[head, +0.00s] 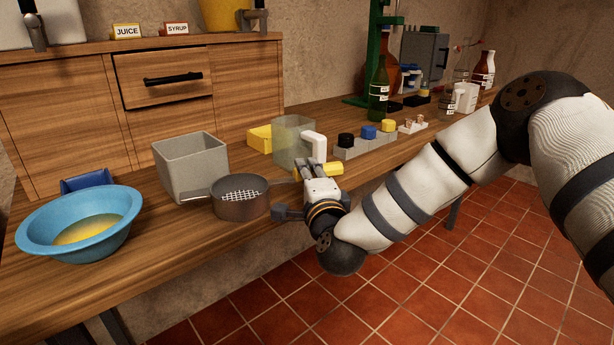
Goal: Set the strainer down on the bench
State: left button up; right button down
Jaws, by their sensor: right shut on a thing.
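The strainer (241,198) is a round grey-brown pan with a mesh inside, near the front edge of the bench (165,240). It looks about level. I cannot tell whether its base touches the bench or hangs just above it. A short handle sticks out on its left side, and another part runs right toward my right gripper (307,172). My right gripper is shut on the strainer at that right side, and its fingers partly hide the hold. My left gripper is not in view.
A blue bowl (38,222) with yellow liquid stands left. A grey bin (192,165) and a clear jug (287,145) stand behind the strainer. A block with coloured caps (367,147) and bottles (378,92) stand right. Some bench is bare between bowl and strainer.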

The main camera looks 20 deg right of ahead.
jog(key=c, duration=1.7)
grip_release()
jog(key=o, duration=0.4)
jog(key=shift+c, duration=0.2)
